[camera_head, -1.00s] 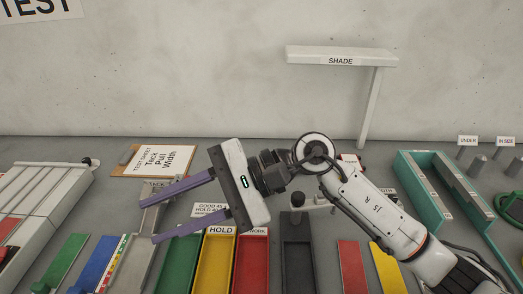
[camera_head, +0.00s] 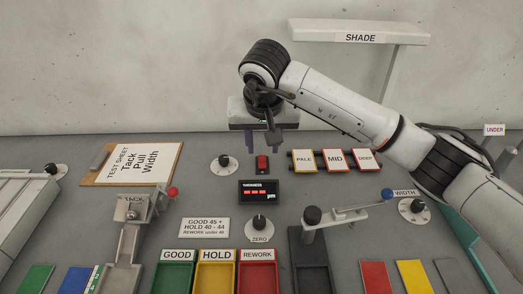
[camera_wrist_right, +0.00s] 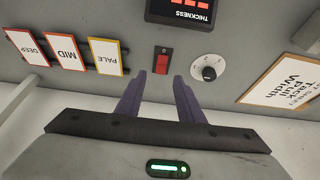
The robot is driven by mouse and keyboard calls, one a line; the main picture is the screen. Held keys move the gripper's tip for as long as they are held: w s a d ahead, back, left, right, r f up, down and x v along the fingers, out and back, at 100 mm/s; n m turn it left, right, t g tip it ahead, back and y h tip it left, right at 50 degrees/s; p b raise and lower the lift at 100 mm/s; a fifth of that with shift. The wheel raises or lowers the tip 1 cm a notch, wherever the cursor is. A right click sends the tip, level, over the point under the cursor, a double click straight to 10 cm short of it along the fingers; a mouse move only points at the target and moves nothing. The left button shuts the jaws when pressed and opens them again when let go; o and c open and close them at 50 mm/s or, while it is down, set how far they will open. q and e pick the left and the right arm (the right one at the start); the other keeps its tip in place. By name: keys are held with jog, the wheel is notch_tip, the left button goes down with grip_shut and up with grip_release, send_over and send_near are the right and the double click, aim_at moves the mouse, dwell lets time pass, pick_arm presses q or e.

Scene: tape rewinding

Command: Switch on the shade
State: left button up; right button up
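The shade (camera_head: 300,27) is a white bar labelled SHADE on a post, at the back of the head view. A small red rocker switch (camera_head: 262,165) in a dark housing stands on the table below it; the wrist view shows it too (camera_wrist_right: 161,60). My right gripper (camera_head: 264,147) is above and just behind the switch, with its purple fingers pointing down. The fingers are apart and empty. In the wrist view, the switch appears just beyond the fingertips, in line with the gap; contact cannot be told. My left gripper is not in view.
A round knob (camera_head: 224,164) stands left of the switch, and PALE, MID and DEEP cards (camera_head: 333,160) stand right of it. A thickness display (camera_head: 258,192) lies in front. A clipboard (camera_head: 130,163) lies at left. Coloured trays (camera_head: 217,275) line the front.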

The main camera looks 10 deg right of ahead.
aim_at(262, 158)
jog(key=shift+x, duration=2.35)
jog(key=shift+a, duration=0.1)
jog(key=shift+c, duration=0.2)
grip_shut()
